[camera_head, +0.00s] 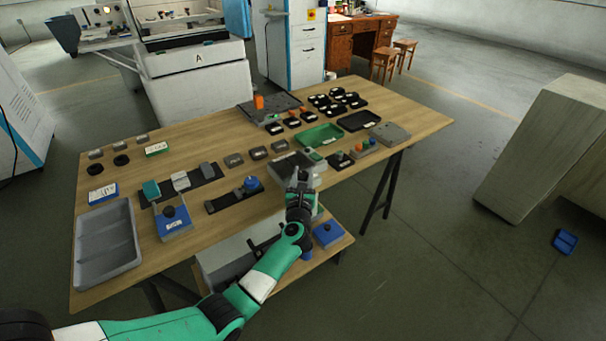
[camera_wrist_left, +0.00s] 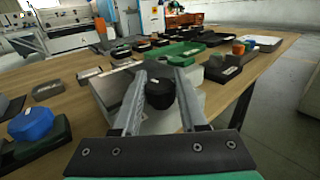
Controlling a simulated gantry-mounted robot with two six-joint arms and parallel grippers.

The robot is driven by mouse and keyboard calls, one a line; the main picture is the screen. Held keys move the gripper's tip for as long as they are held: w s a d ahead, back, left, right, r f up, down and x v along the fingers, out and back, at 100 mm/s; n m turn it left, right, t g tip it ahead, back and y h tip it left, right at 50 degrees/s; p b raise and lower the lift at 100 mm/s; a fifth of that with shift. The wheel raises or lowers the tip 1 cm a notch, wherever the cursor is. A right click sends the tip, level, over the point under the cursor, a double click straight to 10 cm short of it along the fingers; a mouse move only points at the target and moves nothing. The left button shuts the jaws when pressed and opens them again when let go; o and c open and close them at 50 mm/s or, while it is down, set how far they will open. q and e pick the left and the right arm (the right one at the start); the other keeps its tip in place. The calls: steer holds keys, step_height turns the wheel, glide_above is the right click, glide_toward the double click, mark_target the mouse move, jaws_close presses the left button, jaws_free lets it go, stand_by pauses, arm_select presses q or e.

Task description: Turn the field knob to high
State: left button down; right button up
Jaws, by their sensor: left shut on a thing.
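The black field knob (camera_wrist_left: 160,94), with a small pale mark on top, sits between the two fingers of my left gripper (camera_wrist_left: 161,82) in the left wrist view. The fingers close on it from both sides. It stands on a grey box (camera_wrist_left: 115,88) near the front edge of the table. In the head view my left gripper (camera_head: 299,180) reaches over this box (camera_head: 285,166) and hides the knob. I cannot read any low or high marking. My right gripper is not in view.
The wooden table (camera_head: 120,180) carries a grey tray (camera_head: 105,243), a blue box with a black knob (camera_head: 174,222), a green tray (camera_head: 320,136) and several small dark blocks. A blue-knobbed fixture (camera_wrist_left: 30,122) stands left of the gripper. Open floor lies right of the table.

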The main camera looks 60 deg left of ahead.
arm_select(q)
steer(key=shift+r+m+t+h+p, duration=0.1)
steer(key=shift+m+t+h+p, duration=0.25)
steer(key=shift+t+p, duration=0.3)
steer(key=m+t+h+p, duration=0.2)
steer(key=t+p, duration=0.1)
steer(key=shift+s+a+r+m+h+p, duration=0.1)
steer(key=shift+m+h+p, duration=0.2)
steer(key=shift+m+h, duration=0.05)
steer(key=shift+m+t+h+p, duration=0.35)
steer(key=shift+m+h, duration=0.05)
steer(key=shift+h, duration=0.1)
steer(key=shift+m+t+h+p, duration=0.4)
steer(key=shift+m+t+h, duration=0.45)
steer(key=shift+h, duration=0.25)
steer(key=m+h, duration=0.1)
steer(key=m+t+h, duration=0.1)
steer(key=h, duration=0.1)
steer(key=shift+f+m+h+b, duration=0.25)
steer(key=shift+f+h+b, duration=0.05)
steer(key=shift+f, duration=0.05)
steer(key=shift+m+t+h+b, duration=0.45)
steer(key=shift+m+h+b, duration=0.45)
steer(key=shift+h, duration=0.6)
